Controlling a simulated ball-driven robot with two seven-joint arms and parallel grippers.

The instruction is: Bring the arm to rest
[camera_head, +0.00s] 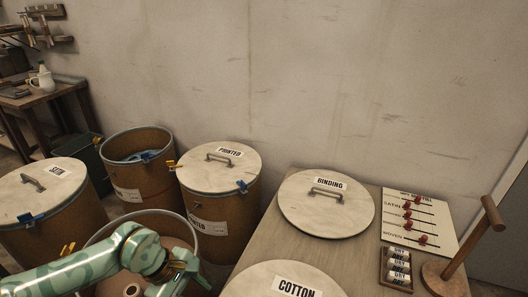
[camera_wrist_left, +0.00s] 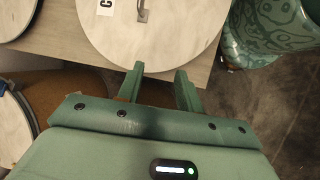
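My left arm reaches in from the lower left of the head view. Its gripper (camera_head: 182,280) is over the open drum near the bottom edge, just left of the table. In the left wrist view the two green fingers (camera_wrist_left: 160,88) are spread apart with nothing between them. Beyond them lie the table edge and a pale round lid (camera_wrist_left: 150,35) whose label begins with C. In the head view the COTTON lid (camera_head: 262,283) is cut off by the bottom edge. My right gripper is not in view.
The BINDING lid (camera_head: 325,215) lies on the table (camera_head: 262,238), beside a slider board (camera_head: 440,212), a small tray of labelled spools (camera_head: 397,285) and a wooden stand (camera_head: 450,280). The SATIN drum (camera_head: 70,240), PRINTED drum (camera_head: 240,222) and an open drum (camera_head: 140,183) stand left of the table.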

